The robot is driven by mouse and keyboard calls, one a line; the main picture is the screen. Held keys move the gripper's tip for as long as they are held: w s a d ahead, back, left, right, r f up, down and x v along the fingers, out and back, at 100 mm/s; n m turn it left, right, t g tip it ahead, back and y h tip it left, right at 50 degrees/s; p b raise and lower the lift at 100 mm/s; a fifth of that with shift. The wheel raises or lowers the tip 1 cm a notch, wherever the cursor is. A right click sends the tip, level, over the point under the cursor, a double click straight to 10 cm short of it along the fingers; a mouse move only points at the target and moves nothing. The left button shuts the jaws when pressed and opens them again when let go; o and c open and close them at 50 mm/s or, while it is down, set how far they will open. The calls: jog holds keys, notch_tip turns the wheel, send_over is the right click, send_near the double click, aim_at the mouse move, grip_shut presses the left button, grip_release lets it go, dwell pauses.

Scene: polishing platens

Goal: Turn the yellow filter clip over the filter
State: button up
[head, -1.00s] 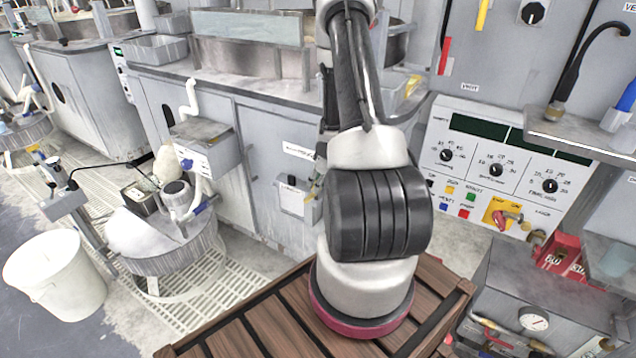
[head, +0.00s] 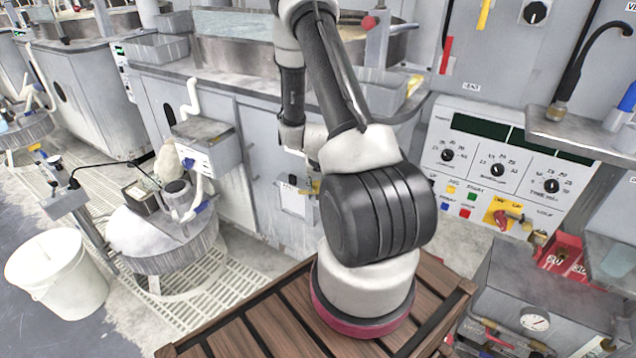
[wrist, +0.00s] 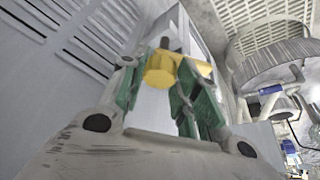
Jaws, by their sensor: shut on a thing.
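The yellow clip (wrist: 165,70) shows in the wrist view between the green-padded fingers of my gripper (wrist: 168,76), which are shut on it. Behind it is a pale grey-white box (wrist: 150,108), which looks like the filter housing. In the head view, this box (head: 292,201) is on the front of the grey cabinet, with a small bit of the yellow clip (head: 315,187) at its upper right. My arm hides most of the gripper there. I cannot tell the clip's exact angle over the filter.
The grey cabinet (head: 232,140) stands close behind the box. A round polishing unit (head: 165,238) and a white bucket (head: 58,272) stand on the left. A control panel (head: 495,175) and a grey box with a gauge (head: 520,290) are at right. Floor grating lies between.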

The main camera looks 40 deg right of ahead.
jog(key=m, duration=0.3)
jog(key=shift+w+g+h, duration=0.15)
jog(key=shift+g+h, duration=0.15)
jog(key=shift+h, duration=0.1)
jog(key=shift+w+a+m+g+h, duration=0.1)
jog(key=shift+m+g+h, duration=0.2)
jog(key=shift+m, duration=0.7)
jog(key=shift+w+m+g+h, duration=0.1)
jog(key=shift+m+g, duration=0.3)
jog(key=shift+m, duration=0.6)
jog(key=o, duration=1)
jog(key=shift+s, duration=0.1)
jog(key=v, duration=1.2)
jog(key=shift+m, duration=0.3)
